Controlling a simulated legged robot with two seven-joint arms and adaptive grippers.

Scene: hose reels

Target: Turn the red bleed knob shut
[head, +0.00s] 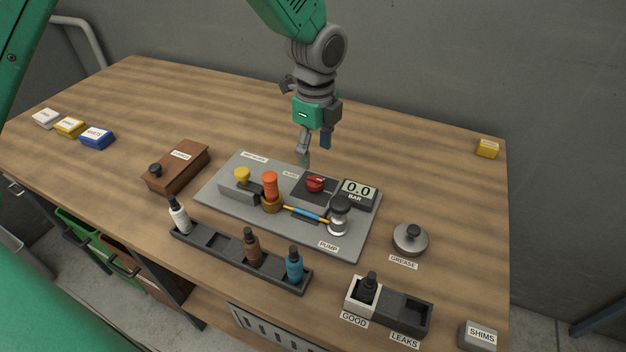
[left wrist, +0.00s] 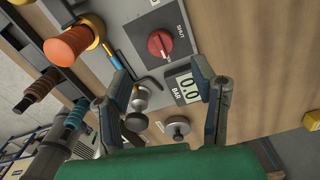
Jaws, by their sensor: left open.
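The red bleed knob (head: 315,183) sits on a dark block on the grey plate (head: 215,185). In the left wrist view the red knob (left wrist: 160,43) shows on a plate marked SHUT, ahead of my fingers and apart from them. My left gripper (head: 314,152) is open and empty, above and just behind the knob. Its two fingers also show spread in the left wrist view (left wrist: 162,75). The gauge (head: 358,193) beside the knob reads 0.0 BAR. My right gripper is not in view.
On the plate stand a yellow knob (head: 242,175), an orange-topped fitting (head: 270,190) and the pump (head: 339,214), joined by a blue and yellow hose. The GOOD and LEAKS tray (head: 405,312) is front right.

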